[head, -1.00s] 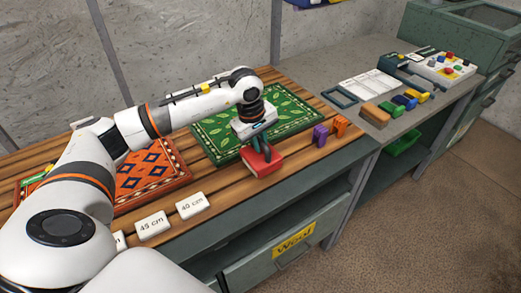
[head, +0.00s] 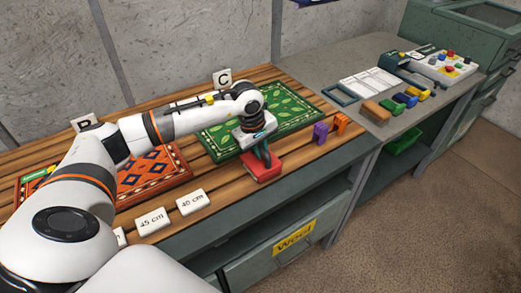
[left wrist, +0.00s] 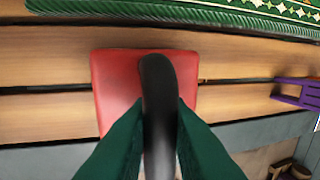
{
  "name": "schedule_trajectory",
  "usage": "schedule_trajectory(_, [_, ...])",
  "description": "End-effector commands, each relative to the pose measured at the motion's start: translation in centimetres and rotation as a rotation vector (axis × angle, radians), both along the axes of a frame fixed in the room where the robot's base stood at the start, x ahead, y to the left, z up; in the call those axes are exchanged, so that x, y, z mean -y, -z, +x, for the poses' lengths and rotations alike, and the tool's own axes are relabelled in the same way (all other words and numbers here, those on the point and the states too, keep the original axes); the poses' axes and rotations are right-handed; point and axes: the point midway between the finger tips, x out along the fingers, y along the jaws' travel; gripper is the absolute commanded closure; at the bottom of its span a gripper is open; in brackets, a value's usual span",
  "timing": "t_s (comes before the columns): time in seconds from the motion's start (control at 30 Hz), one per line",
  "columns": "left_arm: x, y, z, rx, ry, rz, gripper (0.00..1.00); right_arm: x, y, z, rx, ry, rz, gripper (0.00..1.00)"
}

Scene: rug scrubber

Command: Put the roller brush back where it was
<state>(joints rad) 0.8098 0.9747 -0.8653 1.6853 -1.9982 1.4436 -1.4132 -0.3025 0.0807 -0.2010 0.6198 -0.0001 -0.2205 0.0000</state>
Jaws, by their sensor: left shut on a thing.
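A red block with a black arched handle, the only thing here that could be the roller brush (head: 262,172), is at the front edge of the slatted bench, just in front of the green leaf rug (head: 292,118). Its red body (left wrist: 112,75) and black handle (left wrist: 158,100) also show in the left wrist view. My left gripper (head: 262,150) is above it, with its dark green fingers (left wrist: 158,140) shut on the handle from both sides. The block looks flat on or just above the slats; contact is hard to tell. Its underside is hidden. My right gripper is not in view.
Purple (head: 320,132) and orange (head: 340,124) clips stand to the right. White length cards (head: 192,202) lie to the left along the front edge. An orange patterned rug (head: 150,180) lies further left. A grey side table (head: 390,125) holds several small brushes and a control box.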

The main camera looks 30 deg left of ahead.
Motion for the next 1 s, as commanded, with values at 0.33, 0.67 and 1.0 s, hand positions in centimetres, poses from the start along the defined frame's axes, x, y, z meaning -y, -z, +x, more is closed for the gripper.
schedule_trajectory(0.33, [0.1, 1.1, -0.6, -0.026, 0.004, 0.002, 0.62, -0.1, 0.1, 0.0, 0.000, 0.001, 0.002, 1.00])
schedule_trajectory(0.67, [0.2, -0.1, -0.6, -0.026, 0.004, 0.002, 0.62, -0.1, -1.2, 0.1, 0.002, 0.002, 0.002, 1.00])
schedule_trajectory(1.0, [-0.4, -7.0, -1.5, -0.010, 0.003, 0.001, 0.62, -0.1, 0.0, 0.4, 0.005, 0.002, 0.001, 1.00])
